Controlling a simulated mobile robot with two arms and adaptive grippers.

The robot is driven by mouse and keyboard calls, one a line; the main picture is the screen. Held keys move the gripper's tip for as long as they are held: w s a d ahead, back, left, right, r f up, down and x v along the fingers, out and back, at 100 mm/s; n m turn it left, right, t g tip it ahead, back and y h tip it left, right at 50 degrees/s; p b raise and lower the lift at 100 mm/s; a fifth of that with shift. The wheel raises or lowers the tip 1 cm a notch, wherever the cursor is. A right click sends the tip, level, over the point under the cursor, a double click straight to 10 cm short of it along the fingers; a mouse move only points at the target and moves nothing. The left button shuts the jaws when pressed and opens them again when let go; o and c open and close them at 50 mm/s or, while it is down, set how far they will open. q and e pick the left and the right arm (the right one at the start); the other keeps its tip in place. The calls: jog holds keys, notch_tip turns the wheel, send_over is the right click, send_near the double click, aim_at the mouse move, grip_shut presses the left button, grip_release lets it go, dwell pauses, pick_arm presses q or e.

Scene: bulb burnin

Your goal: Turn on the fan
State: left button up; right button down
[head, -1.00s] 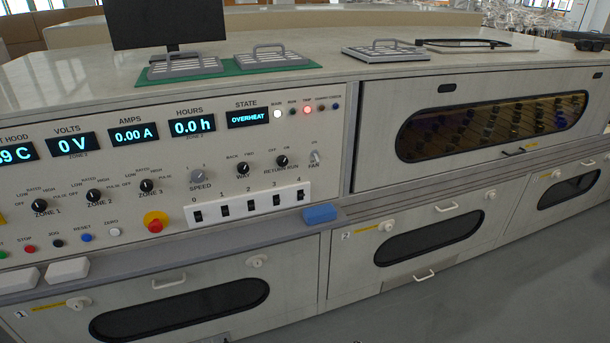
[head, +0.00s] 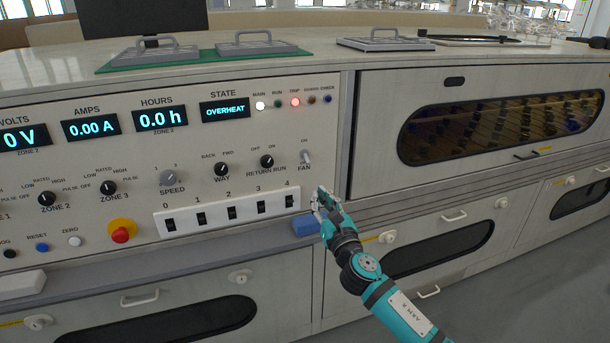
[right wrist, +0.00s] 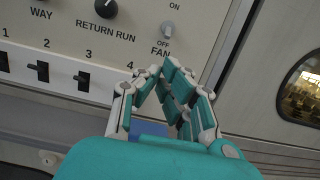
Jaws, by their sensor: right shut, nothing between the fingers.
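The FAN switch is a small pale toggle (head: 305,156) at the right end of the white control panel (head: 335,120). In the right wrist view the toggle (right wrist: 167,30) sits between its ON and OFF labels; I cannot tell surely which way it is tipped. My right gripper (head: 321,192) is below and slightly right of the toggle, apart from it. In the right wrist view my right gripper (right wrist: 166,68) is shut and empty, its fingertips just under the FAN label. My left gripper is not in view.
The return run knob (head: 267,161) is left of the toggle, and numbered rocker switches (head: 231,212) are below it. A blue block (head: 306,225) lies on the ledge beside my gripper. A red stop button (head: 121,233) is farther left. The trip lamp (head: 295,102) glows red.

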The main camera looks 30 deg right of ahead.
aim_at(303, 166)
jog(key=x, duration=0.9)
jog(key=shift+w+d+f, duration=0.1)
jog(key=shift+w, duration=0.1)
jog(key=shift+w+d, duration=0.1)
jog(key=shift+w, duration=0.25)
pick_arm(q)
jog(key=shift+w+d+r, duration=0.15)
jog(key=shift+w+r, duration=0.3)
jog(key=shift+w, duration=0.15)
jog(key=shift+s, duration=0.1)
